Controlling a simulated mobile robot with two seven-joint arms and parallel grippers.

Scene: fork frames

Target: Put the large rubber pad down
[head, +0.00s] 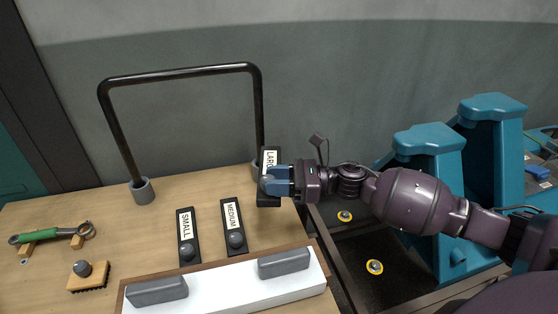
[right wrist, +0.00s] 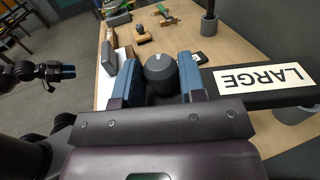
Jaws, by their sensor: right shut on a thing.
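My right gripper (head: 277,182) is shut on the dark round knob (right wrist: 160,72) of the large rubber pad (head: 271,148). The pad is a black strip with a white LARGE label, also in the right wrist view (right wrist: 262,78). It is near the table's back right corner, by the right foot of the black rail. It looks raised above the table; the exact gap cannot be told. The gripper hides part of it. The small pad (head: 186,226) and medium pad (head: 233,217) lie side by side on the table. My left gripper (right wrist: 68,72) shows small in the right wrist view, empty.
The wooden table (head: 90,222) carries a black rail (head: 180,73), a white tray (head: 225,294) with grey blocks, a brush (head: 88,282) and a green-handled tool (head: 45,235). Dark bins with yellow discs (head: 374,267) and teal stands (head: 490,150) are at the right.

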